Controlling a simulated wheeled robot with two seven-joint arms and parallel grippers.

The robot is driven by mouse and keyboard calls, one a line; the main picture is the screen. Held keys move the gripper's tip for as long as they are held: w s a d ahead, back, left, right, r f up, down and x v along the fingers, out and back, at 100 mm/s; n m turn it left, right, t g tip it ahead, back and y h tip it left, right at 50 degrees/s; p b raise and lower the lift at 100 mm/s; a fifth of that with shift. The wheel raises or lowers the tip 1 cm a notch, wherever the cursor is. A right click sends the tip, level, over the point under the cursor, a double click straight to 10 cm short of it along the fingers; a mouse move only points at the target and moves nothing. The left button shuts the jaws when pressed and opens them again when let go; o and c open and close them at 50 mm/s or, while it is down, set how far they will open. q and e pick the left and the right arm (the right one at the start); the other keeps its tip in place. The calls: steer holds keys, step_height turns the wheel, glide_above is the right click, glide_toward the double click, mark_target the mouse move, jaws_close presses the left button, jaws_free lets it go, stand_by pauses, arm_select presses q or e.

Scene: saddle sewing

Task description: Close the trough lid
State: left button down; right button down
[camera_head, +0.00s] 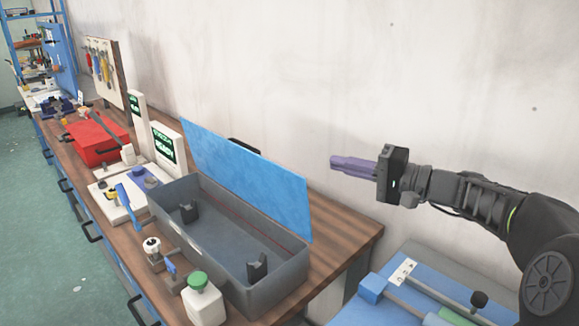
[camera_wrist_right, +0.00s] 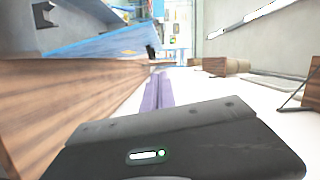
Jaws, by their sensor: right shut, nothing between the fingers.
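The grey trough (camera_head: 215,262) stands on the wooden bench with black brackets inside; it is empty otherwise. Its blue lid (camera_head: 245,175) is open, standing up along the trough's back edge and leaning towards the wall. A dark handle (camera_head: 243,145) shows behind the lid's top edge. My right gripper (camera_head: 333,164) has purple fingers, shut and empty, pointing left. In the head view it appears to the right of the lid, apart from it. The right wrist view shows the fingers (camera_wrist_right: 155,90) beside the bench side, with the blue lid (camera_wrist_right: 115,42) ahead. My left gripper is out of view.
A white bottle with a green cap (camera_head: 198,300) and a small clamp-like fixture (camera_head: 155,250) stand before the trough. White devices with screens (camera_head: 165,147) and a red box (camera_head: 98,142) are farther left. A blue worktable (camera_head: 420,290) is at lower right. The wall runs behind the bench.

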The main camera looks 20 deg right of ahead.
steer(key=w+a+f+p, duration=0.1)
steer(key=w+a+p, duration=0.3)
steer(key=w+a, duration=0.3)
steer(key=shift+a+f+p, duration=0.15)
steer(key=shift+a+p, duration=0.15)
steer(key=shift+a, duration=0.9)
steer(key=shift+s, duration=0.1)
